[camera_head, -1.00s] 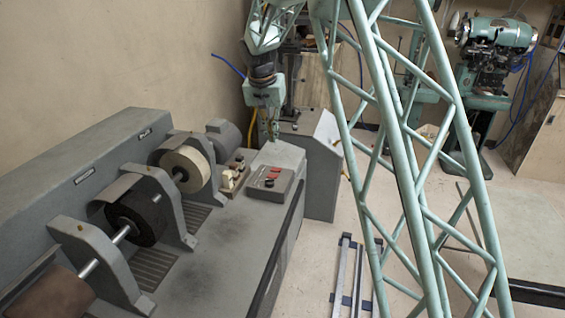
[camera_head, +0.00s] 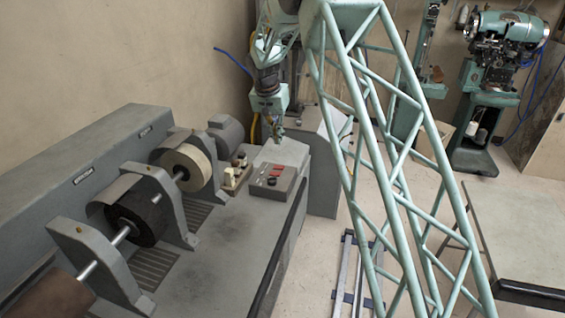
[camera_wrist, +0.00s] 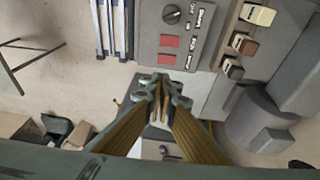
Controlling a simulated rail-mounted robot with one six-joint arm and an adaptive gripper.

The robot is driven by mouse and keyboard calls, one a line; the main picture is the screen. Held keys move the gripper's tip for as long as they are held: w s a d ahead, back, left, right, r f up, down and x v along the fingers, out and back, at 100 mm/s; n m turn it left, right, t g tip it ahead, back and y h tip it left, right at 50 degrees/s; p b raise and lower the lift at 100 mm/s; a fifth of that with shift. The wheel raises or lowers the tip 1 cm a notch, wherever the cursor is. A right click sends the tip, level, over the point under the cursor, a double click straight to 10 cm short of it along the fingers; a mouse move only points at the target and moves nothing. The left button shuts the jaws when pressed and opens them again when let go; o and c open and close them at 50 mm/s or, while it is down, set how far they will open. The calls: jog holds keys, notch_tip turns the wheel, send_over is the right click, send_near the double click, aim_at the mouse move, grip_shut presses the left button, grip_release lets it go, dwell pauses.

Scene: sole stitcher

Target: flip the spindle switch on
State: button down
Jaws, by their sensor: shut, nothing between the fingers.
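I cannot tell which switch is the spindle one. My gripper (camera_head: 278,137) is shut and empty, beyond the box and apart from it in the head view. In the wrist view my gripper's fingertips (camera_wrist: 162,88) lie just below the panel's lower edge.
Wooden-looking blocks (camera_head: 236,174) stand beside the box, left of it. Brush wheels on a shaft, including a pale wheel (camera_head: 186,168) and a black wheel (camera_head: 137,217), fill the bench's left. A grey motor (camera_head: 226,134) stands behind.

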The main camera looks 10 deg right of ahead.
jog(key=shift+f, duration=0.15)
jog(key=b, duration=0.1)
send_over(283, 167)
jog(key=f, duration=1)
jog(key=shift+s+a+f, duration=0.1)
jog(key=shift+a+f, duration=0.3)
jog(key=shift+s+d+f, duration=0.1)
jog(key=shift+f, duration=1.15)
